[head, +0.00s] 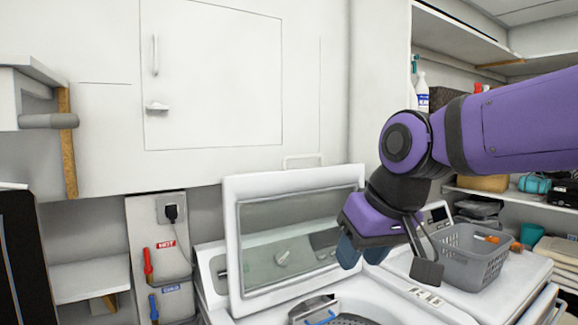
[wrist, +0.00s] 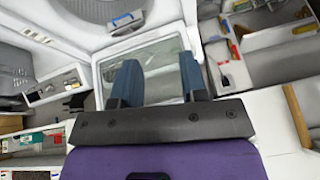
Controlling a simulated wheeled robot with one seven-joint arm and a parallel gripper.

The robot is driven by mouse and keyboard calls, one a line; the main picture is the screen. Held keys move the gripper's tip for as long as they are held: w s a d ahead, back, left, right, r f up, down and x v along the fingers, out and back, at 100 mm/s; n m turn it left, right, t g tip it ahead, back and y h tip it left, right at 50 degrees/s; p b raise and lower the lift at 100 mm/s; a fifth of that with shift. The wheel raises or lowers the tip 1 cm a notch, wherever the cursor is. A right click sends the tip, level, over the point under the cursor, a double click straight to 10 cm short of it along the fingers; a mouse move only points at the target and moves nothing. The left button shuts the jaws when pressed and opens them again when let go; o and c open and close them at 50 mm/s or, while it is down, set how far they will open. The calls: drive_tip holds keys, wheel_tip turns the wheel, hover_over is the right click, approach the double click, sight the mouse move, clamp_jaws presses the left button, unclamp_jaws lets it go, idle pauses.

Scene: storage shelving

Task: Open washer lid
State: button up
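The washer lid (head: 298,181) is a white frame with a glass pane. It stands raised and steeply tilted at the back of the white washer (head: 392,304), leaving the drum opening partly visible. My gripper (head: 362,254) is beside the lid's lower right edge, with its blue fingers pointing down. In the wrist view, the two fingers of my gripper (wrist: 158,76) are spread apart with nothing between them. The lid's glass and frame (wrist: 106,62) show behind the fingers there. I cannot tell whether a finger touches the lid.
A grey basket (head: 472,262) sits on the white surface right of the washer. Shelves with bottles and other goods are at the right. A white cabinet (head: 213,75) is behind the lid. Red and blue taps (head: 148,262) are on the wall at the left.

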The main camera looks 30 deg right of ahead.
drive_tip(key=w+r+m+y, duration=0.3)
drive_tip(key=w+r+m, duration=0.15)
drive_tip(key=w, duration=0.85)
drive_tip(key=m+t+y, duration=0.3)
drive_tip(key=m+t, duration=0.5)
drive_tip(key=t, duration=0.1)
approach(307, 157)
drive_tip(key=x, duration=1)
drive_tip(key=shift+w+a, duration=0.2)
drive_tip(key=shift+w, duration=0.15)
clamp_jaws()
drive_tip(key=shift+s, duration=0.1)
